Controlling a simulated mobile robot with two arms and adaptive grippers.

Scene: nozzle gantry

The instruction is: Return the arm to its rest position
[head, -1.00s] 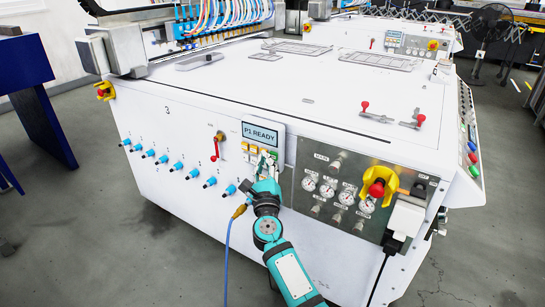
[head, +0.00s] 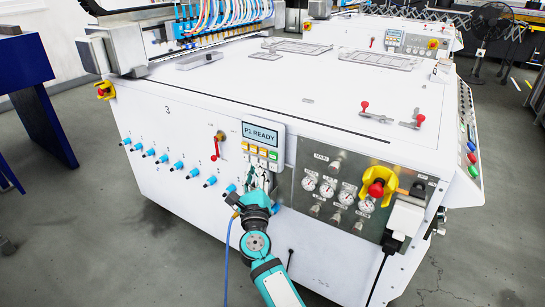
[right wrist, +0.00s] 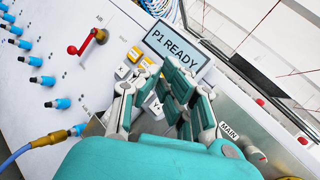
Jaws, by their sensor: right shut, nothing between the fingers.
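My right arm is teal and reaches up from the bottom of the head view. Its gripper (head: 259,178) is in front of the white machine's front panel, just below the button pad (head: 262,151) and its "P1 READY" screen (head: 262,134). The right wrist view shows the gripper (right wrist: 156,80) with its fingers close together and nothing held. The screen (right wrist: 176,50) shows beyond the fingertips, and they cover part of the button pad (right wrist: 136,62). My left gripper is not in view.
A gauge panel (head: 320,213) with a yellow-and-red switch (head: 377,188) is right of the arm. Blue fittings (head: 178,165) and a red-handled valve (head: 217,147) are to its left. A blue hose (head: 228,248) hangs beside the arm. Grey floor (head: 120,260) is clear at lower left.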

